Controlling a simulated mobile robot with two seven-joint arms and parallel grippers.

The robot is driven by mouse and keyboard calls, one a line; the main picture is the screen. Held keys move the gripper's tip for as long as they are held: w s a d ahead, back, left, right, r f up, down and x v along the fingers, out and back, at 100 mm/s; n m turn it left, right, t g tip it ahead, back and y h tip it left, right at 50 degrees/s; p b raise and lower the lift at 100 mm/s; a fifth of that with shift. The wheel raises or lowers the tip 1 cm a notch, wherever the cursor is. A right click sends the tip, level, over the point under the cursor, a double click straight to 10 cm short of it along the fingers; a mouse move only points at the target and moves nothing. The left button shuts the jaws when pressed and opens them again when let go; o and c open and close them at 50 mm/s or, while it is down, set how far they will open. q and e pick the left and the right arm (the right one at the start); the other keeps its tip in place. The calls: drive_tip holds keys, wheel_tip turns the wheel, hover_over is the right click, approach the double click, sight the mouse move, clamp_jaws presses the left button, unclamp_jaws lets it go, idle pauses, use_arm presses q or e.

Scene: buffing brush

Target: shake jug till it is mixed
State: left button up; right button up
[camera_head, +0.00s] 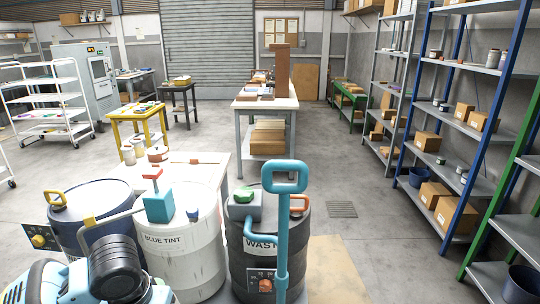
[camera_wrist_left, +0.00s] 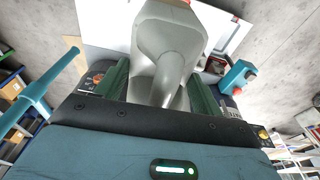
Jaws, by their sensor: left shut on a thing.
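The grey jug (camera_wrist_left: 185,30) fills the upper middle of the left wrist view. Its handle runs down between the dark green fingers of my left gripper (camera_wrist_left: 162,82), which is shut on it. The inside of the jug and its contents are hidden. In the head view part of my left arm shows at the lower left, but the jug and the left gripper cannot be made out there. My right gripper is in neither view.
A white drum labelled BLUE TINT (camera_head: 175,252), a dark blue drum (camera_head: 92,206) and a dark WASTE drum (camera_head: 252,262) stand in front. A tall teal handle (camera_head: 283,235) rises before the WASTE drum. A white-topped table (camera_head: 205,170) is behind. Shelves (camera_head: 468,130) line the right.

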use_arm(q)
drive_tip(key=shift+d, duration=0.65)
drive_tip(key=shift+a, duration=2.55)
drive_tip(key=shift+d+r, duration=0.1)
drive_tip(key=shift+d, duration=2.45)
